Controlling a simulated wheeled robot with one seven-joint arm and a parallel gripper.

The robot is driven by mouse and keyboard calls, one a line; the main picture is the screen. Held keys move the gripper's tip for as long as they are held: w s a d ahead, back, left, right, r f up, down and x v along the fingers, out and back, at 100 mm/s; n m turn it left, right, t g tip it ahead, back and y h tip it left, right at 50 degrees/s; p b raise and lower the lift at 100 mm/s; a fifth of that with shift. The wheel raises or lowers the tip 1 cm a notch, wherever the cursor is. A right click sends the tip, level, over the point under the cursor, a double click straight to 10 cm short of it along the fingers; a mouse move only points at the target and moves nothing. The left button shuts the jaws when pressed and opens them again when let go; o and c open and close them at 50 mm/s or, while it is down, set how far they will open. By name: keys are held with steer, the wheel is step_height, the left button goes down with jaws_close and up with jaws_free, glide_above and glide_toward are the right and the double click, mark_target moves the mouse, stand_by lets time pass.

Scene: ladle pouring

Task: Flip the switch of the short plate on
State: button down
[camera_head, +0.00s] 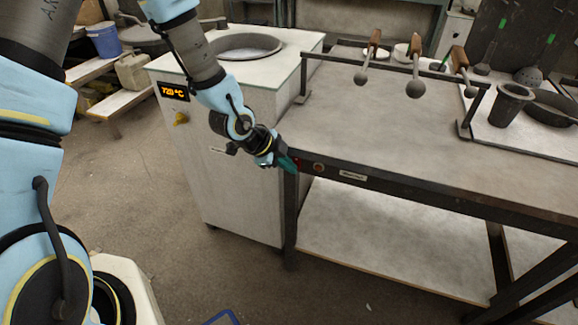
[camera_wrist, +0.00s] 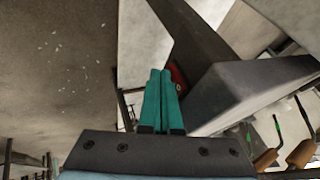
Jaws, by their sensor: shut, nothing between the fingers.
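A dark plate (camera_head: 340,175) runs along the front edge of the workbench. Near its left end is a small red part (camera_head: 298,161), and beside it a round brownish knob (camera_head: 319,168) and a pale label (camera_head: 352,176). I cannot tell which part is the switch or its position. My gripper (camera_head: 288,163), with teal fingers, is shut and empty at the left end of this plate, close to the red part. In the wrist view the shut fingers (camera_wrist: 160,75) point at the dark metal corner, with the red part (camera_wrist: 178,80) just right of the tips. Contact cannot be judged.
A white furnace (camera_head: 235,190) with a lit display (camera_head: 174,92) stands left of the bench (camera_head: 400,135). On the bench a rack (camera_head: 330,61) holds several ladles (camera_head: 415,75). A dark cup (camera_head: 510,103) and pan stand right.

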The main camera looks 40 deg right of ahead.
steer(key=shift+w+d, duration=0.1)
steer(key=shift+d, duration=0.05)
steer(key=shift+r, duration=0.1)
